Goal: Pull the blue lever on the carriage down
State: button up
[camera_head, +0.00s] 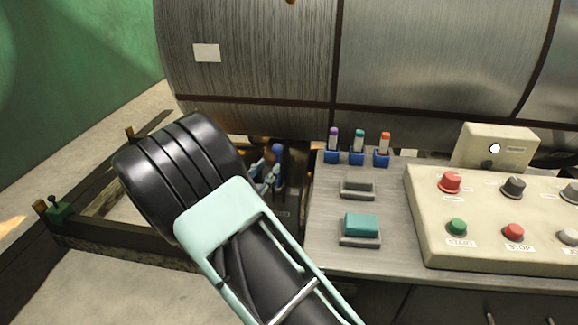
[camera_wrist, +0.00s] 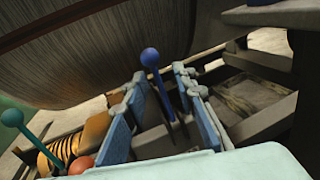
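The blue lever has a round ball knob (camera_wrist: 150,58) on a thin blue stem and stands upright in the wrist view. My gripper (camera_wrist: 161,75) is open, with one blue-padded finger left of the stem and the other right of it. Gaps show on both sides of the stem, and the knob rises above the fingertips. In the head view the blue knob (camera_head: 277,149) shows just beyond my arm, beside the fingers of my gripper (camera_head: 268,176). The lower stem and most of the carriage are hidden there by my arm and the dark recess.
A teal-knobbed lever (camera_wrist: 12,118) and an orange ball (camera_wrist: 80,165) are at the left in the wrist view. A large metal drum (camera_head: 420,60) stands behind. A grey console (camera_head: 330,240) with blue holders and a button box (camera_head: 470,255) is to the right.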

aim_at(277, 158)
jog(key=shift+n+t+y, duration=0.4)
jog(key=shift+n+y, duration=0.1)
jog(key=shift+n, duration=0.2)
jog(key=x, duration=0.3)
jog(key=f+b+x, duration=0.1)
jog(key=x, duration=0.3)
jog(key=f+b+x, duration=0.1)
jog(key=x, duration=0.2)
jog(key=shift+w+a+f, duration=0.2)
jog(key=shift+w+a, duration=0.15)
grip_shut()
